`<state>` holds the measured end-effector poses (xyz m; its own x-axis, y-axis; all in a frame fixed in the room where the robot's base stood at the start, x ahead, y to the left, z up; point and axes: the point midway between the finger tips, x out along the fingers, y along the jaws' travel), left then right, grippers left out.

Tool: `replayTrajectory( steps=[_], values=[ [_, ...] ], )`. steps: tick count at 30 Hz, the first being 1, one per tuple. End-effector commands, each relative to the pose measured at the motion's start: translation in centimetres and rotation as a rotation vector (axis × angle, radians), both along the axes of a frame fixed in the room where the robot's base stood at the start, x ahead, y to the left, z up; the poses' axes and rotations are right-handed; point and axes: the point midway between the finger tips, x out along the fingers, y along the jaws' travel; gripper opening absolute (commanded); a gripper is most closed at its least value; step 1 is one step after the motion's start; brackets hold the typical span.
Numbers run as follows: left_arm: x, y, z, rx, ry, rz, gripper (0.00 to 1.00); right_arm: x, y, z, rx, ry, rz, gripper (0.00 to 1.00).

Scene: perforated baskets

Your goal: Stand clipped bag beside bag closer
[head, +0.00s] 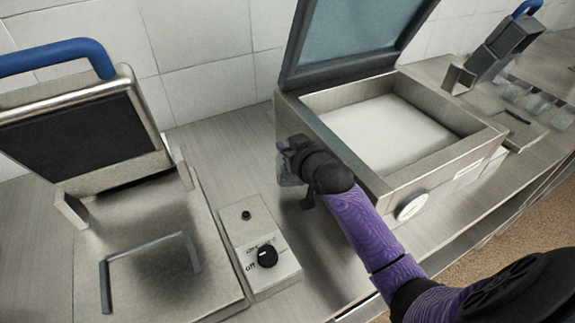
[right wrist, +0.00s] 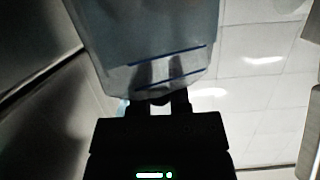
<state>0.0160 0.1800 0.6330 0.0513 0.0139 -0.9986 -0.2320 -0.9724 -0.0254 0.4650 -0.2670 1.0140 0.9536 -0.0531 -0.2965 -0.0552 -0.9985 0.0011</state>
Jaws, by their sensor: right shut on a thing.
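My right gripper (head: 289,163) is at the left front corner of the open metal box, above the counter. In the right wrist view the gripper (right wrist: 160,106) is shut on a pale, translucent bag (right wrist: 145,42) with two dark blue lines across it. I cannot make out a clip. I cannot tell which machine is the bag closer. My left gripper is not in view.
A metal press with a blue handle (head: 62,56) stands at the left, next to a control box (head: 238,229) with a black knob. The open box (head: 390,178) has its lid raised. Another blue-handled device (head: 508,38) stands at the far right. A narrow counter strip (head: 318,262) is bare.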

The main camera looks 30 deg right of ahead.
Motion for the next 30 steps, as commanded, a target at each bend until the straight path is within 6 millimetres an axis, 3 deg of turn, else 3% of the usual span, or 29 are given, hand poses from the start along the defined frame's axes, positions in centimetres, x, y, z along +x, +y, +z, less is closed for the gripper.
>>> replayTrajectory(
  steps=[7,17,18,23,30],
  values=[
    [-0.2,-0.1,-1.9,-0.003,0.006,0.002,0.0,0.0,0.0,-4.4,0.0,0.0,-0.001,0.0],
    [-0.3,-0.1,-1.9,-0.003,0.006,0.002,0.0,0.0,0.0,-4.6,0.0,-0.001,-0.001,0.0],
    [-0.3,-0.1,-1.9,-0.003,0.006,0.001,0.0,0.0,0.0,-4.7,0.0,-0.001,-0.001,0.25],
    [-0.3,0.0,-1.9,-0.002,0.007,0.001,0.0,0.0,0.0,-4.6,0.0,-0.001,0.0,0.58],
    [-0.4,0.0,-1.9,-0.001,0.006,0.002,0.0,0.0,0.0,-4.6,0.0,-0.001,0.0,0.58]
  ],
)
